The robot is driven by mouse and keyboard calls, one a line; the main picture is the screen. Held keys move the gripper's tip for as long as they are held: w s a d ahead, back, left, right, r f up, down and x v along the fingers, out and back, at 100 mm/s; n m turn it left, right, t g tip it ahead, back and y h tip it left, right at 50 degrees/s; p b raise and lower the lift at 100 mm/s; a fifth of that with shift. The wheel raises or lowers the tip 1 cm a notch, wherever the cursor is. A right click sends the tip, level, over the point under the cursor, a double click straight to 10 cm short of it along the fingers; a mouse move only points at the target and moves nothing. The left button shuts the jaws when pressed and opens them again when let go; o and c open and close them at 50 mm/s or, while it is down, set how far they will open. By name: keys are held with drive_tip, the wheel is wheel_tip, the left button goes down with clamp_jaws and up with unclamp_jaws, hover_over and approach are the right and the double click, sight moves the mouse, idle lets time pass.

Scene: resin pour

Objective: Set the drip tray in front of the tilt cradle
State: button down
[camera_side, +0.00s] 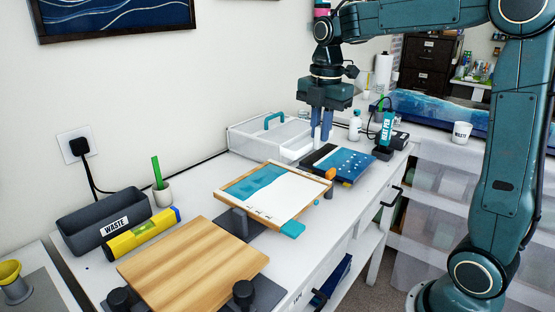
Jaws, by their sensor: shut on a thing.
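My gripper (321,132) points down at the back of the table, its blue fingers closed. A white piece (308,152) lies at the fingertips, beside a dark and blue panel; it looks like the drip tray, but the fingers and panel partly hide it. The exact grip is too small to tell. What looks like the tilt cradle stands mid-table, to the front left of my gripper. It carries a white and teal panel (275,192) in a wooden frame, with a teal tab (292,229) at the front corner and a dark base below.
A wooden board (190,262) with black knobs fills the front. A yellow level (142,235), a grey waste bin (104,216) and a pale box with a teal handle (268,134) line the wall side. The blue panel (346,166), bottle (355,126) and heat pen (386,132) crowd the back.

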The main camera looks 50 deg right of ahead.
drive_tip(key=shift+g, duration=0.3)
drive_tip(key=s, duration=0.3)
drive_tip(key=s+f, duration=0.1)
drive_tip(key=s, duration=0.1)
drive_tip(key=shift+s+a+f, duration=0.1)
drive_tip(key=shift+s+a, duration=0.15)
drive_tip(key=shift+s, duration=0.1)
drive_tip(key=shift+f, duration=0.15)
wheel_tip(320, 180, down, 20)
drive_tip(key=shift+r, duration=0.15)
idle(0.5)
drive_tip(key=c, duration=1.5)
unclamp_jaws()
drive_tip(key=shift+o, duration=0.2)
wheel_tip(320, 180, up, 12)
